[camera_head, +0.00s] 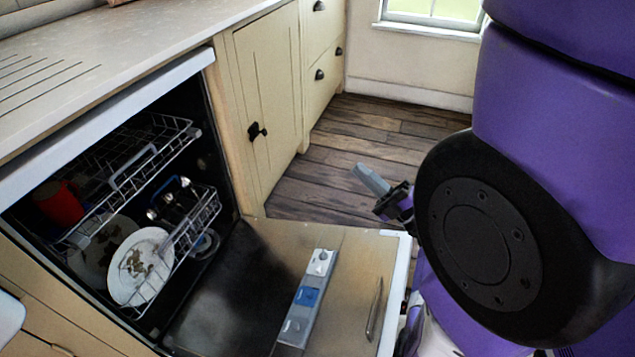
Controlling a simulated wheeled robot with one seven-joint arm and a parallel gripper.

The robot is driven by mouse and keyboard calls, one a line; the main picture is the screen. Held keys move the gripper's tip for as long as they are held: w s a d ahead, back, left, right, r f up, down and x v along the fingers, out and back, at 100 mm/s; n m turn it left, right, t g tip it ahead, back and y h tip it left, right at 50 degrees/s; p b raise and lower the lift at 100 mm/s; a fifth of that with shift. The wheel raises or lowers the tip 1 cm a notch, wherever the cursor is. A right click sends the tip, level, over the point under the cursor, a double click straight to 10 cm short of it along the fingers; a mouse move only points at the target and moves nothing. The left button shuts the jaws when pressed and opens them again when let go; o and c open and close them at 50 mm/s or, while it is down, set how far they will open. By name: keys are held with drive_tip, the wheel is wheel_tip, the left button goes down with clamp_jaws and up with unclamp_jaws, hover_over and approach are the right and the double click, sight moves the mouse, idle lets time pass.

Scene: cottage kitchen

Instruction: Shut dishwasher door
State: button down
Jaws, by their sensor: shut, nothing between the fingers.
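The dishwasher door (352,268) is folded down and lies open, with its inner side facing up. A detergent dispenser strip (306,298) runs across it. The dishwasher's dark cavity (215,165) is open at the left, with two wire racks inside. My gripper (372,180) is shut and empty. In the picture it appears just beyond the far right corner of the door, over the wooden floor. Part of my gripper is hidden behind my arm. I cannot tell its exact height above the floor.
The upper rack (125,165) holds a red cup (60,203). The lower rack (205,215) holds dirty plates (140,267) and cutlery. A cream cabinet (268,100) stands beyond the dishwasher, under the worktop (130,50). The wooden floor (385,130) is clear towards the window wall.

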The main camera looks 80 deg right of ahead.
wheel_tip(320, 180, down, 4)
drive_tip(key=a+n+y, duration=0.2)
drive_tip(key=n+y, duration=0.1)
drive_tip(key=x, duration=1.3)
drive_tip(key=shift+r+t, duration=0.3)
drive_tip(key=shift+d, duration=0.1)
drive_tip(key=shift+s, duration=0.1)
idle(0.8)
